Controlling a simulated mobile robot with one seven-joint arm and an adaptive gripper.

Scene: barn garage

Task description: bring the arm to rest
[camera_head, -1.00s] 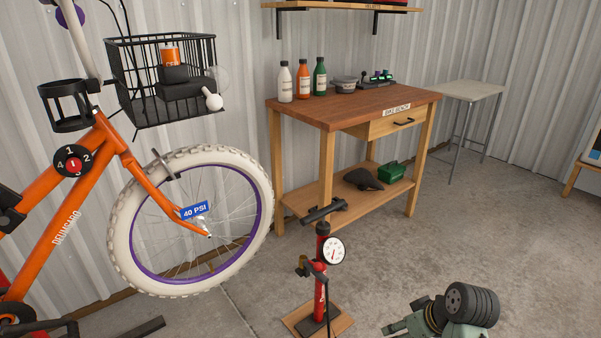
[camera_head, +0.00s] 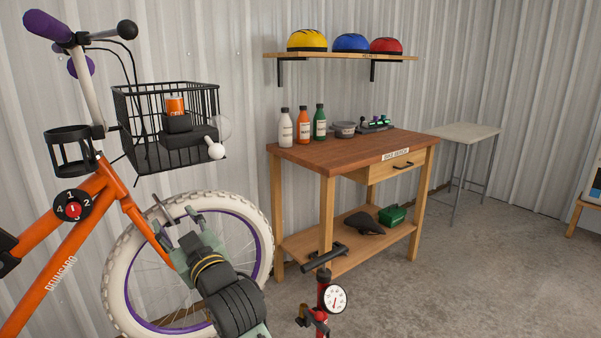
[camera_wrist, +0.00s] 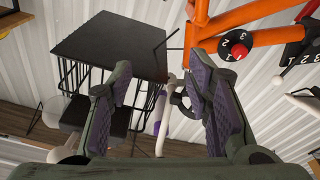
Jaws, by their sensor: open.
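My gripper (camera_head: 188,225) shows in the head view in front of the bicycle's white front wheel, its fingers pointing up toward the basket. In the wrist view my gripper (camera_wrist: 162,100) has its two purple-padded fingers apart, with nothing held between them. The orange bicycle (camera_head: 88,232) stands at the left; its wire basket (camera_head: 135,130) holds an orange can and dark items. In the wrist view the basket (camera_wrist: 110,45) and the orange frame (camera_wrist: 240,18) lie beyond the fingers. Part of the wheel is hidden behind my arm.
A red floor pump (camera_head: 322,295) with a gauge stands right of my arm. Helmets sit on a wall shelf (camera_head: 345,57). A small table (camera_head: 470,133) stands at the back right. The right floor is clear.

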